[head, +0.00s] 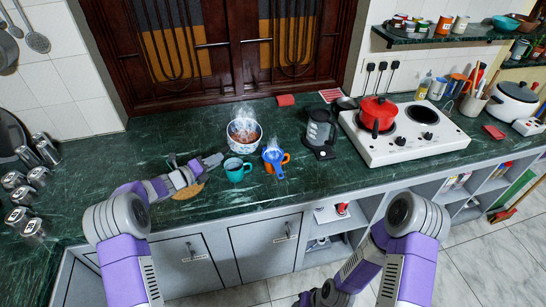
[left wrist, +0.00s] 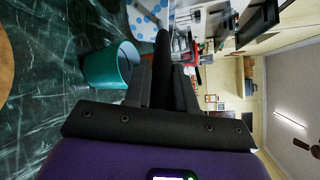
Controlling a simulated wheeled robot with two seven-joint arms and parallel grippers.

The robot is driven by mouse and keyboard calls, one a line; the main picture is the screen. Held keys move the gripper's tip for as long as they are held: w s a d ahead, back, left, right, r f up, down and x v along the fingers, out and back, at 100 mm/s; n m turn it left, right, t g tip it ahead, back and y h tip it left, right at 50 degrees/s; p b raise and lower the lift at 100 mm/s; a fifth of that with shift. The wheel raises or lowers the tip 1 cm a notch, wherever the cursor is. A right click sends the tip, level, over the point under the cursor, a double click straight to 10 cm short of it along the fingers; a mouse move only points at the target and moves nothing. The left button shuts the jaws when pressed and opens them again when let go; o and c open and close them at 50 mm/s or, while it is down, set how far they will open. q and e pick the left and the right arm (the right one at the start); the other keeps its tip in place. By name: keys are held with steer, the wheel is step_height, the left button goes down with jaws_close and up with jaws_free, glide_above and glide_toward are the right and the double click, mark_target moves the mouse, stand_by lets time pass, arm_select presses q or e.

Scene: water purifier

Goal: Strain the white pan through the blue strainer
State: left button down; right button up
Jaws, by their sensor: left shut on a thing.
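The white pan (head: 258,141) has blue spots and holds a reddish-brown content; a light vapour rises from it. Part of it shows in the left wrist view (left wrist: 148,12). My left gripper (head: 214,160) is left of the pan. It is shut on the pan's dark handle (left wrist: 163,42), seen between the fingers (left wrist: 165,75) in the left wrist view. The blue strainer (head: 274,156) rests at an orange mug (head: 286,158), right of the pan and nearer me; whether it sits inside the rim is unclear. My right arm reaches the bottom edge, its gripper too cut off to judge.
A teal mug (head: 235,172) stands in front of the pan, beside my left gripper; it also shows in the left wrist view (left wrist: 112,66). A round wooden board (head: 188,192) lies under the left gripper. A coffee maker (head: 320,135) and a stove (head: 405,150) with a red pot (head: 379,110) stand right.

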arm_select(q)
steer(key=shift+w+a+f+n+h, duration=0.3)
steer(key=shift+w+a+f+n, duration=0.05)
steer(key=shift+a+f+n, duration=0.15)
steer(key=shift+w+a+f+n+g+h+b, duration=0.15)
steer(key=shift+a+f+n+h+b, duration=0.1)
steer(key=shift+a+n+b, duration=0.15)
steer(key=shift+w+a+f+n+g+h+b, duration=0.15)
steer(key=shift+a+f+n+b, duration=0.1)
steer(key=shift+a+n+b, duration=0.15)
steer(key=shift+r, duration=0.15)
step_height(320, 180, up, 5)
steer(key=shift+f+p, duration=0.15)
steer(key=shift+p, duration=0.85)
